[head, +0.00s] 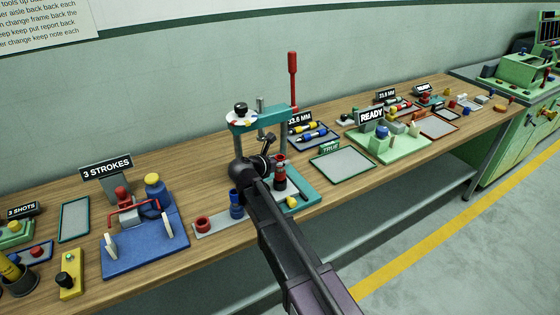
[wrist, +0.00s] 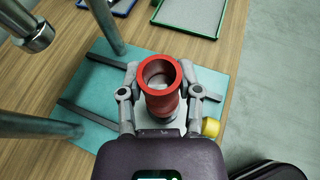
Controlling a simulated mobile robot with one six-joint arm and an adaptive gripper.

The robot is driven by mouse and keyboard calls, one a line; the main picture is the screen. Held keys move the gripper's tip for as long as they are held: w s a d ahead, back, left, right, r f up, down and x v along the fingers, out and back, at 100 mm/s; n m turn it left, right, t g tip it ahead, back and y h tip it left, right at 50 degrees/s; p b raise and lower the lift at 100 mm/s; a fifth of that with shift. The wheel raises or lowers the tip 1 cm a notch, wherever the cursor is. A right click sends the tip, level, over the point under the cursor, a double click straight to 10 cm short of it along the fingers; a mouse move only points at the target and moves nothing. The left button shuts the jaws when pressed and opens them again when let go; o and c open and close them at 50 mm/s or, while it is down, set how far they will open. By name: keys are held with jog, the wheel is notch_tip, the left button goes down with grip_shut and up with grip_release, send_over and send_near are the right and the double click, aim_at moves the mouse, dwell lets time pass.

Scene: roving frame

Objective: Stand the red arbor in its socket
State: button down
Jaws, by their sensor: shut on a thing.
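The red arbor (wrist: 161,88) is a red cylinder with a hollow top. My gripper (wrist: 160,92) is shut on it, one finger on each side, in the wrist view. It stands over the teal base (wrist: 96,84) of a press; I cannot tell whether it touches the base. In the head view my gripper (head: 279,171) is beside the press posts, with the red arbor (head: 281,161) partly hidden by my arm. A short red ring, likely its socket (head: 203,223), sits on a grey plate (head: 215,228) left of the press. It looks empty.
A blue cylinder (head: 237,206) stands at the right of the grey plate. The press has posts and a tall red lever (head: 292,68); a yellow knob (head: 292,201) is at its base. A blue fixture (head: 150,240) stands left. A green-edged tray (head: 343,164) lies right.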

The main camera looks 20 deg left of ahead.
jog(key=shift+f+b, duration=0.8)
dwell(0.4)
jog(key=shift+c, duration=1)
grip_release()
jog(key=shift+o, duration=1)
jog(key=shift+r, duration=0.2)
notch_tip(320, 180, up, 9)
jog(key=p, duration=0.9)
jog(key=shift+f, duration=0.15)
